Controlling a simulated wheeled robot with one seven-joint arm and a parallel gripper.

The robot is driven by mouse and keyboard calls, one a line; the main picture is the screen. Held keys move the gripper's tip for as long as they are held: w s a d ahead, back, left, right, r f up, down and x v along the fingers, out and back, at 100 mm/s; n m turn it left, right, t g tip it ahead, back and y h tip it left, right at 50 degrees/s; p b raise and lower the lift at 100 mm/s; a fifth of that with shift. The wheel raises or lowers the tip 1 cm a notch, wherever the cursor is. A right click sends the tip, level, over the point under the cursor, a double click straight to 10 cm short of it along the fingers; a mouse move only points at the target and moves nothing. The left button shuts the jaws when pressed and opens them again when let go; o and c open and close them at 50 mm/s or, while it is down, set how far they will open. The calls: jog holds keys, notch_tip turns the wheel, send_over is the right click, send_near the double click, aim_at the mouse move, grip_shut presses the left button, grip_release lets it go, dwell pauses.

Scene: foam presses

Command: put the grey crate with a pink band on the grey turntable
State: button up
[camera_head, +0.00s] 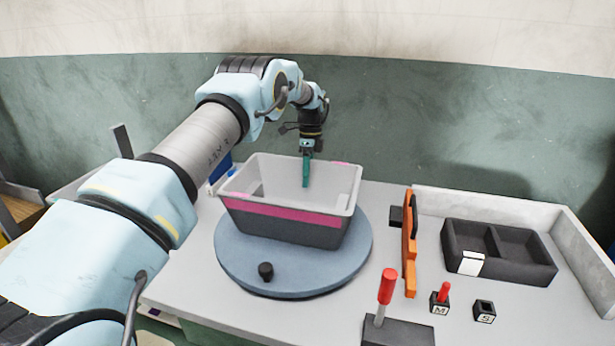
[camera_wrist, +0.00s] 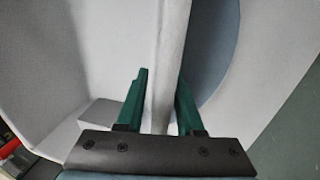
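The grey crate with a pink band (camera_head: 285,212) stands upright on the blue-grey turntable (camera_head: 290,285), over its rear half. It looks empty. My gripper (camera_head: 306,180) is at the crate's far wall, and one green finger shows in front of that wall's inner face. In the wrist view the crate wall (camera_wrist: 168,60) runs between the two fingers of my gripper (camera_wrist: 162,100), with narrow gaps beside it, so the fingers look open around the wall. The turntable (camera_wrist: 218,55) shows beyond the wall there.
A black knob (camera_head: 265,271) stands on the turntable's front. To the right are an orange upright piece (camera_head: 409,245), a dark divided tray (camera_head: 470,271), small lettered blocks (camera_head: 439,304) and a red-handled lever (camera_head: 386,288). A low pale wall (camera_head: 500,208) edges the table's right side.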

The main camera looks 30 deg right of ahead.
jog(key=shift+o, duration=0.7)
jog(key=shift+r, duration=0.1)
jog(key=shift+w+d+r+b, duration=0.1)
jog(key=shift+r+b, duration=0.25)
jog(key=shift+r, duration=0.15)
notch_tip(320, 180, up, 11)
jog(key=w+d+p, duration=0.1)
jog(key=p, duration=0.1)
jog(key=shift+w+d+p, duration=0.2)
jog(key=shift+w+p, duration=0.05)
jog(key=shift+p, duration=0.1)
